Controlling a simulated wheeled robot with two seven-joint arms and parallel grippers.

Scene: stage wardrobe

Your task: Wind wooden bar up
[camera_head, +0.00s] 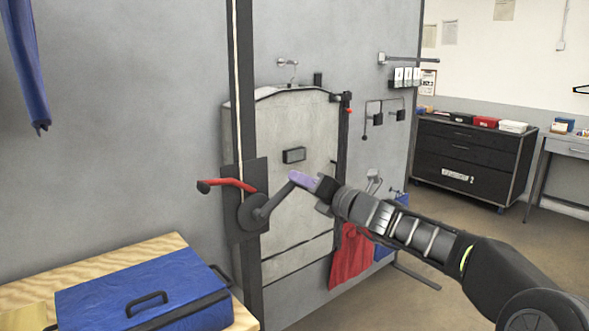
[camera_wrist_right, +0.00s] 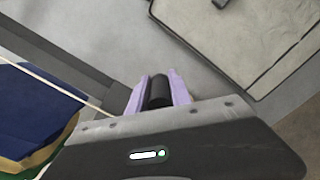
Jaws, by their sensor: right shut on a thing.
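A dark winch (camera_head: 251,212) is mounted on a plate on the grey wall, beside a dark vertical post with a pale line (camera_head: 236,80) running along it. Its crank arm (camera_head: 272,203) points up and right. My right gripper (camera_head: 305,181), with purple fingers, is shut on the crank's end. In the right wrist view the black crank handle (camera_wrist_right: 158,91) sits between the two purple fingers. A red lever (camera_head: 232,184) sticks out above the winch. I cannot see the wooden bar in either view. My left gripper is not in view.
A blue case (camera_head: 140,285) lies on a wooden-topped surface (camera_head: 110,262) at lower left. Blue cloth (camera_head: 25,65) hangs at upper left. A pale panel (camera_head: 290,130) is behind the crank, and red cloth (camera_head: 350,258) hangs below my right arm. Open floor lies to the right.

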